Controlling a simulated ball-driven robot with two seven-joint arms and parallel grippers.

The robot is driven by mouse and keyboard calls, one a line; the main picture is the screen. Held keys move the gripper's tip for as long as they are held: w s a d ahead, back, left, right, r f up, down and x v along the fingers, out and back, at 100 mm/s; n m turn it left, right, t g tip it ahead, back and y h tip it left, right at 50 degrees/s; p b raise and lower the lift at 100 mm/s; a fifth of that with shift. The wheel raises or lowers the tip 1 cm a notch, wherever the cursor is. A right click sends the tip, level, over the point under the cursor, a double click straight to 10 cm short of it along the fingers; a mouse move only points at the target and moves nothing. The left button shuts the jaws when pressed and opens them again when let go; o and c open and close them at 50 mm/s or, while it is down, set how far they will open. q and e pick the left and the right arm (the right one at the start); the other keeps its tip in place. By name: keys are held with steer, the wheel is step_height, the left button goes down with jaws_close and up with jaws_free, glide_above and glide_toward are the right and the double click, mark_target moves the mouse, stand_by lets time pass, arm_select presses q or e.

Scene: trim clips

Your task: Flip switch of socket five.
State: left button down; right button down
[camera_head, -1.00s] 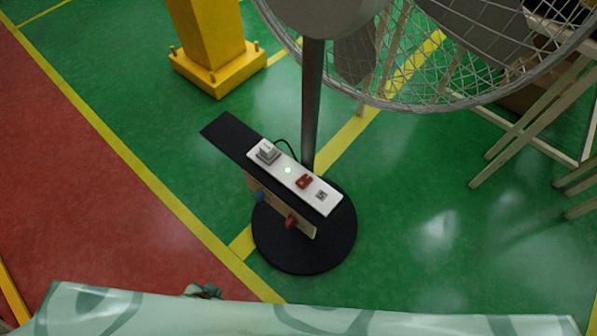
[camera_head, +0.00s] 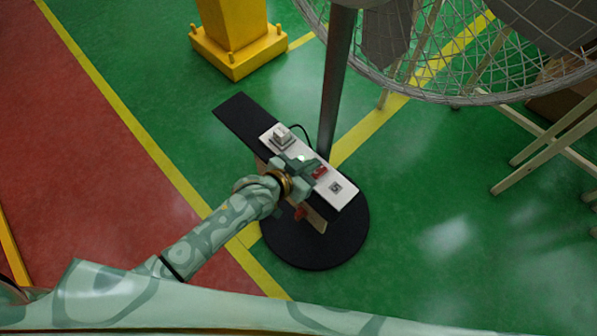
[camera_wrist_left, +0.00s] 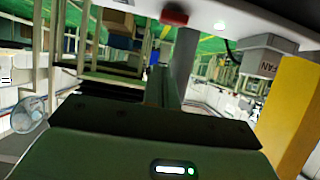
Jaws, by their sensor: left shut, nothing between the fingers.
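A white power strip (camera_head: 345,199) lies on a narrow black board. It carries a grey-white plug (camera_head: 281,137), a lit indicator (camera_head: 302,157), a red switch (camera_head: 320,172) and a small square socket (camera_head: 336,188). No number is readable on it. My left gripper (camera_head: 305,167) is shut and empty, over the middle of the strip beside the red switch. I cannot tell if it touches. In the left wrist view the red switch (camera_wrist_left: 175,18) and the lit indicator (camera_wrist_left: 220,27) are at the top, and the plug marked FAN (camera_wrist_left: 265,66) is at right. My right gripper is out of view.
A fan pole (camera_head: 335,85) rises just behind the strip, with the wire fan cage (camera_head: 440,85) above right. A round black base (camera_head: 315,250) is below. A yellow post (camera_head: 238,50) stands at the back.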

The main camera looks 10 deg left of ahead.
mark_target(318, 171)
arm_select(q)
steer(key=shift+w+d+f+b, duration=0.45)
steer(key=shift+w+f, duration=0.15)
steer(key=shift+f, duration=0.2)
steer(key=shift+s+a+f+b, duration=0.2)
steer(key=shift+f+b, duration=0.1)
steer(key=shift+f, duration=0.3)
steer(key=shift+s+a+f+b, duration=0.15)
steer(key=shift+f+b, duration=0.15)
steer(key=shift+f, duration=0.25)
steer(key=shift+s+f, duration=0.1)
steer(key=shift+f, duration=0.25)
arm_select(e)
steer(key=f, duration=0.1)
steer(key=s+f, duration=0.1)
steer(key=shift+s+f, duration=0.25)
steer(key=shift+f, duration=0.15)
